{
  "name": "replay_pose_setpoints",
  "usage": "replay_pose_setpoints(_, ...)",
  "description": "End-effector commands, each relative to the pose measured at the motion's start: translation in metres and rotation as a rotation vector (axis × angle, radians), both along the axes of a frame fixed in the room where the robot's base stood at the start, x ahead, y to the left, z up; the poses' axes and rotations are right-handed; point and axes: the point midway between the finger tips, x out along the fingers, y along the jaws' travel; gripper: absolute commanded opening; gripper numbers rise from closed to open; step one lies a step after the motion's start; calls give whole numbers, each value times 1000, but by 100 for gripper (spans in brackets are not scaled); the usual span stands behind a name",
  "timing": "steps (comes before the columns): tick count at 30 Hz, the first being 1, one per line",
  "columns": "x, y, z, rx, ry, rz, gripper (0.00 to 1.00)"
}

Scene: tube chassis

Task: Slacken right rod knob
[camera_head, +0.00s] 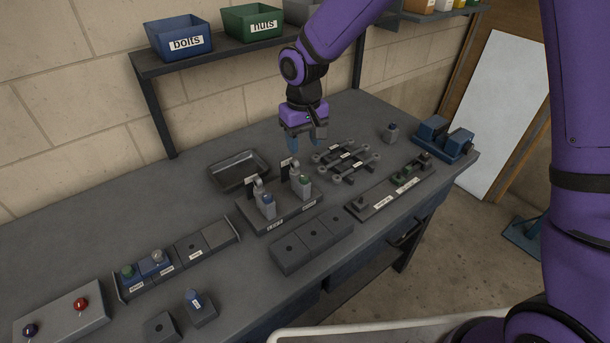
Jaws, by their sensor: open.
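A dark base block (281,217) with two white labels stands mid-bench. It bears two upright grey holders side by side. Small grey round parts show behind each holder; which part is the right rod knob I cannot tell for sure. My gripper (307,144) points down, open and empty, with bluish fingertips. In the picture it is just above the right holder, apart from it.
A dark tray (239,170) lies behind the block at left. Several wrenches (346,158) lie on a rack to the right. A grey block row (312,243) stands in front. A shelf with a blue bin (178,37) and a green bin (252,22) is above the bench's back.

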Motion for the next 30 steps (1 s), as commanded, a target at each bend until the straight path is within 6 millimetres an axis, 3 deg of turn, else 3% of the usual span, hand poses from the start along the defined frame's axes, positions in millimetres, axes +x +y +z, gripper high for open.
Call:
replay_pose_setpoints(5, 0, 0, -11, -1, 3, -7, 51)
replay_pose_setpoints(21, 0, 0, -95, -1, 2, -5, 51)
replay_pose_setpoints(30, 0, 0, -108, 0, 0, -4, 51)
